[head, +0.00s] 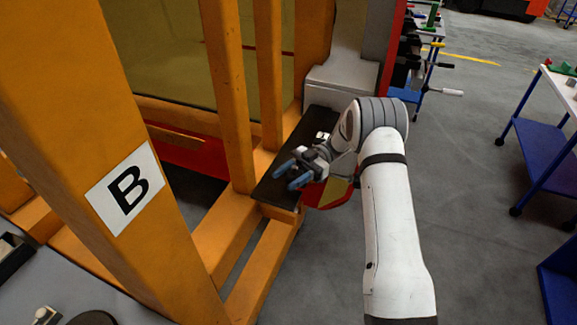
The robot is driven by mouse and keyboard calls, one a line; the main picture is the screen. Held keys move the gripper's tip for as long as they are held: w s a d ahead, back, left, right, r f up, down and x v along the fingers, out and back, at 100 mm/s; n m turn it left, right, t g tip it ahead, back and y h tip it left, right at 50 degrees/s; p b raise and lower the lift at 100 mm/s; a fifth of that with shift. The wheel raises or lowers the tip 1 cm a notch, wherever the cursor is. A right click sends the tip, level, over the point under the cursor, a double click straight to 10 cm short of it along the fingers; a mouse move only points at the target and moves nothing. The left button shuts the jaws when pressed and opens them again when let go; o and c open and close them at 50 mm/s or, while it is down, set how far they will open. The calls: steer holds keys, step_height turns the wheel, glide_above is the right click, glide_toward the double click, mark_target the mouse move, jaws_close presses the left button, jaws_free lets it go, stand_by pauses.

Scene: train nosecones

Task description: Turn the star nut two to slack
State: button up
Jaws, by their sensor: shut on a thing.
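My gripper (293,175) is low over the narrow black panel (276,186) beside the orange frame. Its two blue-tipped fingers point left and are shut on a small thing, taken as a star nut. The fingers and wrist hide that thing, so its shape, number and angle cannot be made out. A small white and dark fitting (322,136) shows on the panel behind the gripper.
An orange post marked B (128,190) stands close on the left, with more orange posts (228,85) behind. A red and yellow part (327,194) lies under my wrist. A blue trolley (540,148) stands right. The grey floor between is clear.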

steer(key=shift+p, duration=0.35)
stand_by(0.3)
steer(key=o, duration=1)
steer(key=shift+f+b, duration=0.25)
steer(key=shift+b, duration=0.9)
steer(key=t+b, duration=0.1)
steer(key=b, duration=0.1)
steer(key=shift+f+m+y+b, duration=0.1)
steer(key=shift+m+y+b, duration=0.2)
steer(key=shift+y+b, duration=0.1)
steer(key=m+t+y+b, duration=0.1)
steer(key=t+b, duration=0.1)
steer(key=b, duration=0.4)
steer(key=shift+w+m, duration=0.15)
steer(key=shift+m, duration=0.25)
